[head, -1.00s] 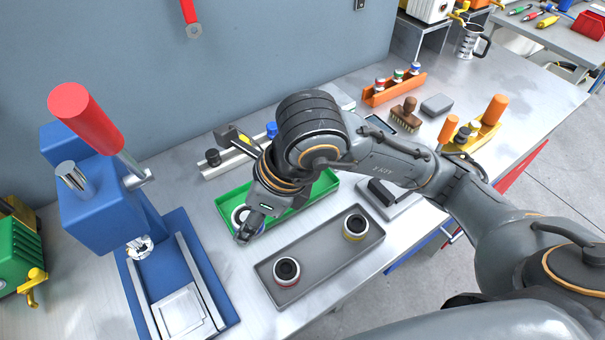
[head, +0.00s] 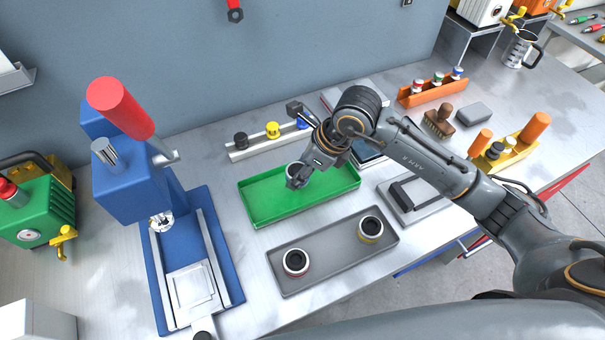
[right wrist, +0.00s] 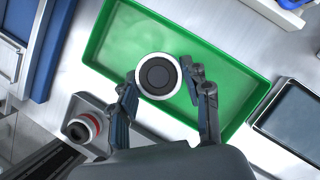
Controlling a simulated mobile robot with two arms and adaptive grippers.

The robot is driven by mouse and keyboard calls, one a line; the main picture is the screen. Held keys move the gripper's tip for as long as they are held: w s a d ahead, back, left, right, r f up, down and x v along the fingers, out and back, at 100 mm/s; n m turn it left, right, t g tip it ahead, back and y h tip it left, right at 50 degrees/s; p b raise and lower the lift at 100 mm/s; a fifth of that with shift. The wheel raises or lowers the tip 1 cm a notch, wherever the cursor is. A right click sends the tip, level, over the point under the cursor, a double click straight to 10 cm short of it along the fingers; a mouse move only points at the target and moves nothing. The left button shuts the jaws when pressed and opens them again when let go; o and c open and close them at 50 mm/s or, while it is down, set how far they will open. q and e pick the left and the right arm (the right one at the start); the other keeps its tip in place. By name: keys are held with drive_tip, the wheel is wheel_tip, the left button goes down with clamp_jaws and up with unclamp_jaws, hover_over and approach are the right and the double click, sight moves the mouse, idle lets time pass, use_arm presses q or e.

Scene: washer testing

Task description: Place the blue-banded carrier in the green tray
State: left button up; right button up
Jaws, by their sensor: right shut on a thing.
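My right gripper (head: 297,178) is over the green tray (head: 262,212) and shut on a round white carrier with a dark centre (right wrist: 158,76). In the right wrist view the fingers (right wrist: 160,88) sit on both sides of the carrier, which is inside the tray's outline. The carrier's top also shows in the head view (head: 293,167), partly hidden by the gripper. I cannot see its band colour, or tell whether it touches the tray floor. My left gripper is not in view.
A grey tray (head: 330,252) in front holds a red-banded carrier (head: 295,263) and a yellow-banded carrier (head: 370,228). A blue press (head: 130,180) stands left of the green tray. Behind is a rail with coloured knobs (head: 255,145). The green tray's left part is empty.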

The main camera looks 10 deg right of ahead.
drive_tip(key=shift+w+d+f, duration=0.15)
drive_tip(key=shift+f, duration=0.1)
drive_tip(key=f, duration=0.1)
drive_tip(key=f+p, duration=0.1)
drive_tip(key=f, duration=0.1)
drive_tip(key=shift+w+d+f+p, duration=0.1)
drive_tip(key=shift+w+d+p, duration=0.1)
drive_tip(key=shift+p, duration=0.1)
drive_tip(key=shift+f, duration=0.2)
drive_tip(key=shift+f, duration=0.1)
drive_tip(key=shift+f, duration=0.2)
drive_tip(key=o, duration=1.3)
drive_tip(key=shift+r, duration=0.1)
drive_tip(key=shift+c, duration=0.2)
